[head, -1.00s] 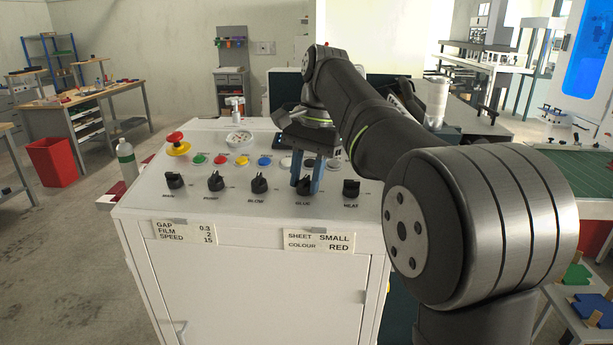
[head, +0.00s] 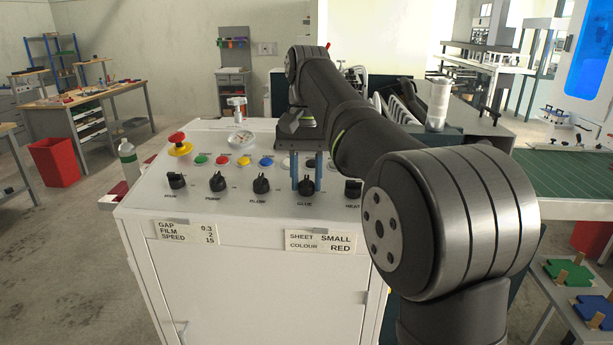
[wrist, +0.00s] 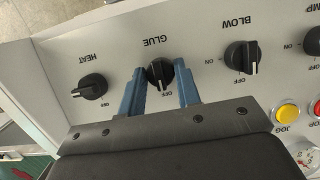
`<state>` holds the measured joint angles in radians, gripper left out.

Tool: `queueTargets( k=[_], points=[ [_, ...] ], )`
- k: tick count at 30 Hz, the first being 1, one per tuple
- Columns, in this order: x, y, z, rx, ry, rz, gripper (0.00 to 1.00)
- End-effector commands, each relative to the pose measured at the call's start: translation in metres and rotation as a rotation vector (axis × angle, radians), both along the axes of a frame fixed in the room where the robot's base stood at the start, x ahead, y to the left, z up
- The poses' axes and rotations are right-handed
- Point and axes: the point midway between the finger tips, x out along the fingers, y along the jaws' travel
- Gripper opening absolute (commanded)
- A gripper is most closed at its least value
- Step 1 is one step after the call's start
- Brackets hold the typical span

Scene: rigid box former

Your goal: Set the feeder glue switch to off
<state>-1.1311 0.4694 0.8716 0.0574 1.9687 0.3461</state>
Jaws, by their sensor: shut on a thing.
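The glue switch (head: 306,188) is a black rotary knob in the front row of the white feeder panel (head: 240,218). It also shows in the wrist view (wrist: 158,74), with the labels GLUE and OFF by it. My gripper (head: 307,178) points down over it, and its two blue fingers (wrist: 162,90) stand on either side of the knob, shut on it. The knob's grip runs roughly parallel to the fingers. Its pale mark is small, and I cannot tell surely which label it points to.
The blow knob (head: 260,184) and the heat knob (head: 353,190) flank it closely. Coloured buttons (head: 266,161), a red emergency stop (head: 178,142) and a gauge (head: 240,139) lie behind. A bottle (head: 128,160) stands at the panel's left edge.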

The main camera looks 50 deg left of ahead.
Motion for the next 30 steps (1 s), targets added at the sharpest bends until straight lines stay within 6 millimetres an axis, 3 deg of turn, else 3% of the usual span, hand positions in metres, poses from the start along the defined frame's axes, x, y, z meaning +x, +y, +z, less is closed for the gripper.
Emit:
queueTargets(
  k=[7, 8, 10, 11, 22, 30],
  points=[
    [0.0001, 0.0, -0.0009, -0.002, 0.001, 0.0, 0.07],
    [0.0001, 0.0, -0.0009, -0.002, 0.001, 0.0, 0.36],
    [0.0, 0.0, -0.0008, -0.002, 0.001, 0.0, 0.5],
    [0.0, 0.0, -0.0007, -0.002, 0.001, 0.0, 0.51],
    [0.0004, -0.0005, -0.0001, 0.004, 0.005, -0.029, 0.51],
    [0.0014, -0.0023, 0.0001, 0.039, 0.04, -0.254, 0.51]
  ],
)
